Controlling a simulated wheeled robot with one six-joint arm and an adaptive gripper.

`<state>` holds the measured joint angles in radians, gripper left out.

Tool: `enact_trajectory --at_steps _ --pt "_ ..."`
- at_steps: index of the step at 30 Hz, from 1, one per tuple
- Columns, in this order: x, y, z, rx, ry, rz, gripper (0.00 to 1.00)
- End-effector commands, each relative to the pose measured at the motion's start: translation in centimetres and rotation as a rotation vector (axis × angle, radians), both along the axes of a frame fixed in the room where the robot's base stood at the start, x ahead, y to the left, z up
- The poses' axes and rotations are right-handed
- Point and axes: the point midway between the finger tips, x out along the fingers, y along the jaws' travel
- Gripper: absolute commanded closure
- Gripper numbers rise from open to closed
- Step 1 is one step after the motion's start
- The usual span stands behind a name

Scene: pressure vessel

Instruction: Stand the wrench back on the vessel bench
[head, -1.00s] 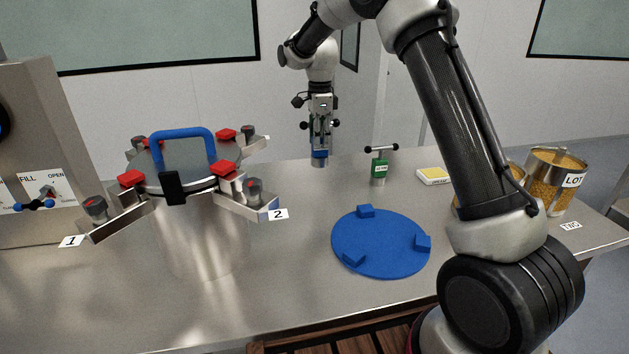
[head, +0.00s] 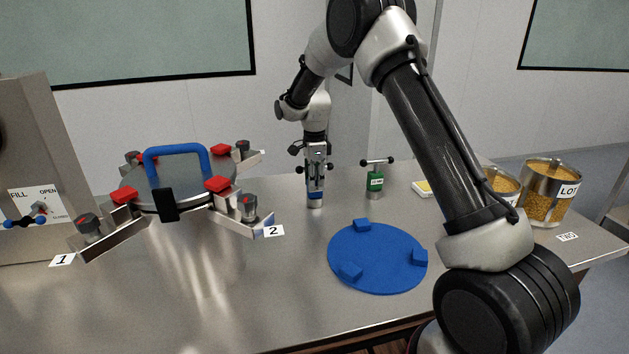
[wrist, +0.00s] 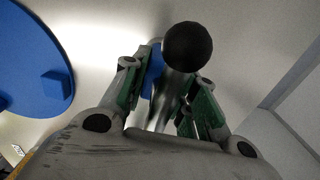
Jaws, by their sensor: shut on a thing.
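My gripper (head: 316,165) is shut on a T-handled wrench (head: 315,196) with a blue collar and a steel lower end. The wrench hangs upright, its handle ends sticking out beside the fingers. Its foot is at or just above the vessel bench (head: 240,290); I cannot tell if it touches. In the wrist view the wrench's black ball end (wrist: 187,46) sits between the green-padded fingers of my gripper (wrist: 165,90), with some blue collar behind. A similar wrench with a green collar (head: 375,182) stands on the bench to the right.
The vessel with its blue-handled lid (head: 178,160) and red-marked clamps stands at the left. A round blue plate with raised blocks (head: 378,258) lies in front of my gripper. A yellow-topped block (head: 424,188) and cans of yellow grains (head: 549,195) are at the right.

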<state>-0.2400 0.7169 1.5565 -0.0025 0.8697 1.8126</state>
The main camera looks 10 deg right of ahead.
Motion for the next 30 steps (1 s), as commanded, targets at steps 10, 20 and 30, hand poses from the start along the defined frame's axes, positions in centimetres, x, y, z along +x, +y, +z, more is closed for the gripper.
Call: enact_trajectory --at_steps 10,20,30 --pt "0.0 0.0 -0.2 0.000 0.001 0.000 0.50" --pt "0.1 0.0 0.8 0.001 -0.003 0.000 0.50" --pt "0.1 0.0 7.9 0.001 -0.003 0.000 0.50"
